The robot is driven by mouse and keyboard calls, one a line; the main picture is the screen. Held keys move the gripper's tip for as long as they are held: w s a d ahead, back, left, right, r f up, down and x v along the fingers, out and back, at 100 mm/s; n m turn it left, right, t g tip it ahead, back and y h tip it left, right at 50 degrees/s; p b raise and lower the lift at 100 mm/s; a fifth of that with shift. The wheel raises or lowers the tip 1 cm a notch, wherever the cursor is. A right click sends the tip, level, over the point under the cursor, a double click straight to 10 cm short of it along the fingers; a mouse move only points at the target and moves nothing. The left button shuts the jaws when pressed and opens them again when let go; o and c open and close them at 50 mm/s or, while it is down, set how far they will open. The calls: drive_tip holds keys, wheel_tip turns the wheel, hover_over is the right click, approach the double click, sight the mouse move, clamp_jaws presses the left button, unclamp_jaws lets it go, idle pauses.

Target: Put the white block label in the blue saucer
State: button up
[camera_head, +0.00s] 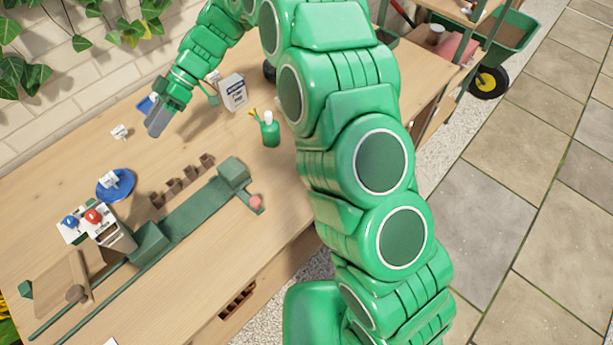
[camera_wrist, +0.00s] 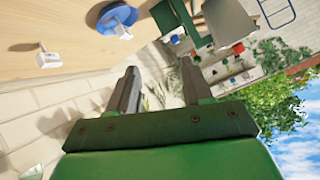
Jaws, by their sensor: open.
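The blue saucer (camera_head: 104,194) lies on the left part of the wooden table, with a white block label (camera_head: 113,180) on it. A second white block label (camera_head: 119,131) stands on bare table beyond the saucer, apart from it. In the wrist view the saucer (camera_wrist: 99,21) is at the top with a white block (camera_wrist: 123,32) at its edge, and the other white block (camera_wrist: 47,59) is at the left. My gripper (camera_head: 157,124) is open and empty, raised to the right of the loose label; its fingers (camera_wrist: 158,78) show nothing between them.
A blue object (camera_head: 144,104) is partly hidden behind my gripper. A white printed box (camera_head: 233,92) and a green bottle (camera_head: 270,130) stand to the right. A green rail fixture (camera_head: 190,212) and a panel with red and blue knobs (camera_head: 73,237) take up the front.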

drive_tip(key=s+d+r+m+t+h, duration=0.1)
drive_tip(key=s+d+r+m, duration=0.2)
drive_tip(key=d, duration=0.4)
drive_tip(key=s+d+r+m+t+h, duration=0.1)
drive_tip(key=d+r+m, duration=0.1)
drive_tip(key=d+r, duration=0.3)
drive_tip(key=s+d+m+t+h, duration=0.1)
drive_tip(key=s+d+m, duration=0.5)
drive_tip(key=d, duration=0.6)
drive_tip(key=s+d+r+m+t+h, duration=0.1)
drive_tip(key=s+d+m+t+h, duration=0.1)
drive_tip(key=s+d+m, duration=0.4)
drive_tip(key=s+d+r+m+t+h, duration=0.1)
drive_tip(key=s+d+m+h, duration=0.2)
drive_tip(key=s+d, duration=0.8)
drive_tip(key=d+m, duration=0.2)
drive_tip(key=d, duration=0.5)
drive_tip(key=shift+s+r+m+t, duration=0.15)
drive_tip(key=shift+s+m+t, duration=0.05)
drive_tip(key=shift+m+t, duration=0.2)
